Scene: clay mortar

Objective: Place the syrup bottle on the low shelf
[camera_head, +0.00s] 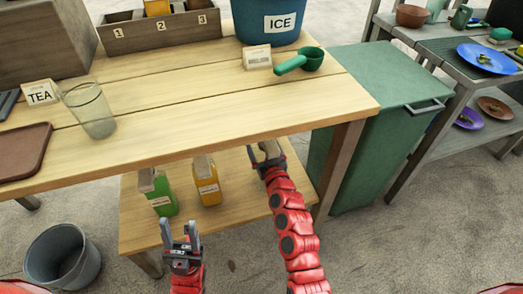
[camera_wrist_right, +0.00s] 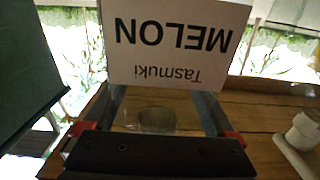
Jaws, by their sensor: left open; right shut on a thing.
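The low shelf (camera_head: 238,196) is a wooden board under the table. A green bottle (camera_head: 160,192) and a yellow-orange bottle (camera_head: 206,182) stand upright on its left part, both labelled. My right gripper (camera_head: 268,154) reaches in at the shelf's right part, near the tabletop's front edge. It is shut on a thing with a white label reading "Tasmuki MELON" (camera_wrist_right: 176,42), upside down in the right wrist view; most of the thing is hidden. Whether it touches the shelf cannot be told. My left gripper (camera_head: 180,246) is open and empty, in front of the shelf.
The tabletop (camera_head: 210,110) overhangs the shelf. It bears a glass (camera_head: 90,110), a TEA card (camera_head: 41,92), a green scoop (camera_head: 302,62) and an ICE bucket (camera_head: 268,22). A green chest (camera_head: 372,120) stands right of the shelf. A grey bucket (camera_head: 62,256) is on the floor left.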

